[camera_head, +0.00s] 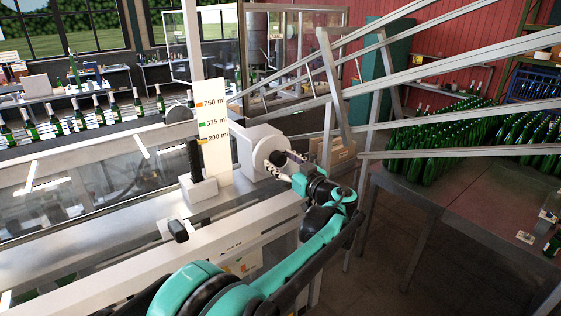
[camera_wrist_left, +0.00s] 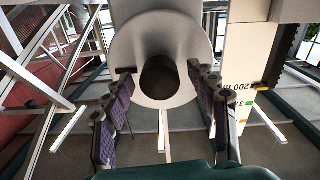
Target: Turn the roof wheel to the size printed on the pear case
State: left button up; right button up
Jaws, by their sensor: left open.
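A white round wheel-like piece (camera_head: 268,154) faces my left gripper (camera_head: 284,162) on the side of a white housing (camera_head: 243,147). In the left wrist view the wheel (camera_wrist_left: 126,48) fills the centre, with a dark round hub or opening. My left gripper (camera_wrist_left: 160,74) is open, its padded fingers on either side of the hub; contact cannot be told. My right gripper is out of view.
A dark threaded column (camera_head: 194,160) stands left of the board. Slanted metal rails (camera_head: 440,75) cross above and right of my arm. A table (camera_head: 400,187) with many green bottles stands at right. More bottles line the conveyor (camera_head: 70,147) at left.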

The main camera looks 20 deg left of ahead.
pick_arm(q)
jog(key=v, duration=1.1)
jog(key=shift+s+d, duration=0.25)
jog(key=shift+d, duration=0.05)
